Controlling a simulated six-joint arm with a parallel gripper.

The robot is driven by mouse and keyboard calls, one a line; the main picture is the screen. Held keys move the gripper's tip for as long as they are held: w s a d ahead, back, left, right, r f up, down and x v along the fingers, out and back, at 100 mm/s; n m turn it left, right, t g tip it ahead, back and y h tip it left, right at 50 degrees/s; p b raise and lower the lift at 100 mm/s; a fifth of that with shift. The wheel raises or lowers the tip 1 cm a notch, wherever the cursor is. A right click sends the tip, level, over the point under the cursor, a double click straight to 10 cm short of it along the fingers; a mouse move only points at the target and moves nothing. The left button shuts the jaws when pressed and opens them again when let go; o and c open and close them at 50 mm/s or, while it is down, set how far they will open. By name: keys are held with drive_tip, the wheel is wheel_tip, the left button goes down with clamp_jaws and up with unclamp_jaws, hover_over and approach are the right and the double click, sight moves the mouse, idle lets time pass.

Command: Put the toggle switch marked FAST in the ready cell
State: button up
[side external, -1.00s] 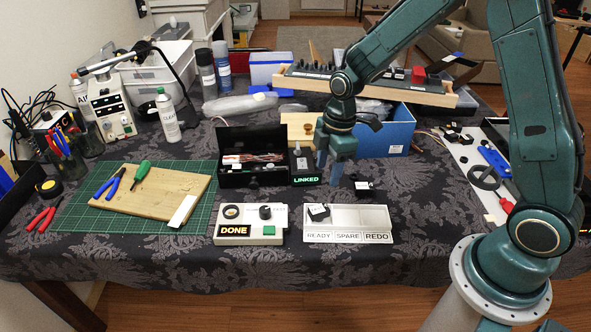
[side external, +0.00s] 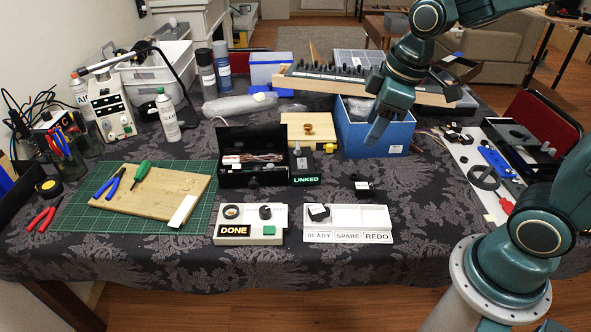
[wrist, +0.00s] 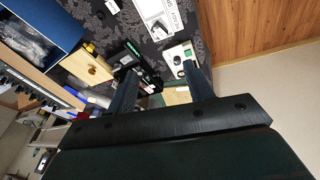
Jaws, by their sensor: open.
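The light grey tray (side external: 376,216) has cells labelled READY, SPARE and REDO. A black toggle switch (side external: 318,212) with a white label sits in the left cell, above the READY label, and looks turned at an angle. A second black switch (side external: 363,187) lies on the tablecloth just behind the tray. The marking on either is too small to read, so I cannot tell which says FAST. My gripper (side external: 375,132) is raised in front of the blue box, away from both switches. In the wrist view its fingers (wrist: 160,88) are apart with nothing held between them.
A panel box marked DONE (side external: 268,240) stands left of the tray. Behind are an open black case (side external: 240,180), a LINKED unit (side external: 304,168), a wooden box (side external: 308,122) and the blue box (side external: 396,140). The cloth right of the tray is clear.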

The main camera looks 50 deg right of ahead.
drive_tip(key=s+r+m+t, duration=0.2)
drive_tip(key=s+r+m, duration=0.3)
drive_tip(key=s, duration=0.7)
drive_tip(key=shift+s+d+r+m, duration=0.15)
drive_tip(key=shift+s+d+m, duration=0.1)
drive_tip(key=shift+m, duration=0.45)
idle(0.4)
